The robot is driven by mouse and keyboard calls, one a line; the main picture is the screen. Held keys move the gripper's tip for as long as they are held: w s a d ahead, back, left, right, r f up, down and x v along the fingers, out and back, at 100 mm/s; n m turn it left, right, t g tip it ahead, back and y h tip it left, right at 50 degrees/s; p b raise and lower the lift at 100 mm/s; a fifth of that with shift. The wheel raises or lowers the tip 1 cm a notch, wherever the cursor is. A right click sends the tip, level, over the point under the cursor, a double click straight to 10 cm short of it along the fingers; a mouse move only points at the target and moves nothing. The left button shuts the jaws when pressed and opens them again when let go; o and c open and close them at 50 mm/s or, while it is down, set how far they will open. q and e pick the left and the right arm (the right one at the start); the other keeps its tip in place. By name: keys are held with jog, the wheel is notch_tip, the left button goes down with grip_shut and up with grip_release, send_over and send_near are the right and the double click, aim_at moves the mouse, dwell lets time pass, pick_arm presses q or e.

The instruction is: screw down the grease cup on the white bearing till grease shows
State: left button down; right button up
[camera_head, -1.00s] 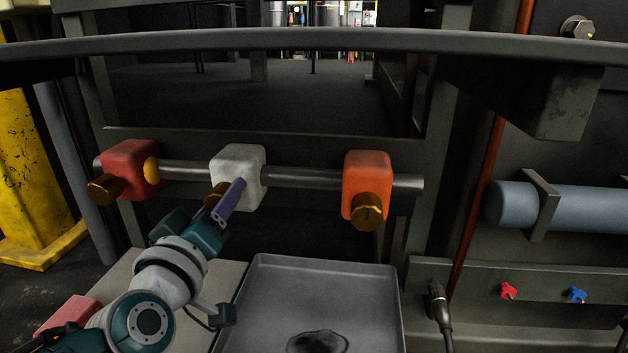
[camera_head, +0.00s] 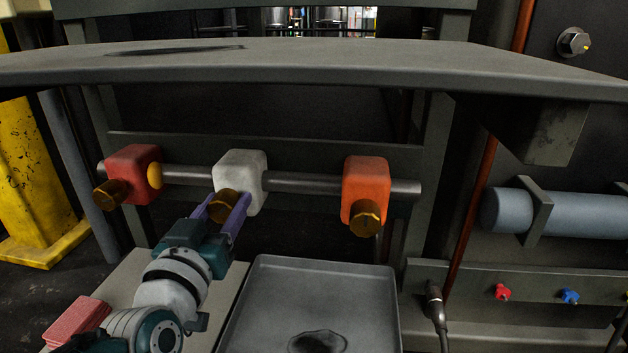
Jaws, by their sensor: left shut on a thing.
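The white bearing (camera_head: 240,176) sits mid-left on a horizontal grey shaft (camera_head: 305,182). Its brass grease cup (camera_head: 225,204) points toward me at the lower front of the block. My left gripper (camera_head: 229,208) has its purple fingers on either side of this cup and is shut on it. The fingers partly cover the cup, and I see no grease at the white bearing. My right gripper is not in view.
A red bearing (camera_head: 134,172) with a brass cup and a yellow-orange blob stands left; an orange bearing (camera_head: 366,186) with a brass cup stands right. Below lies a grey tray (camera_head: 262,290) with a dark puddle. A grey beam (camera_head: 400,62) crosses above. A red block (camera_head: 76,322) lies lower left.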

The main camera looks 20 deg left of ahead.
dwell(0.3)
pick_arm(q)
jog(key=shift+c, duration=1.4)
grip_release()
jog(key=shift+s, duration=0.1)
jog(key=shift+s+d+p, duration=0.1)
jog(key=shift+s+p, duration=0.2)
jog(key=shift+p, duration=0.1)
jog(key=p+v, duration=0.4)
jog(key=v, duration=0.5)
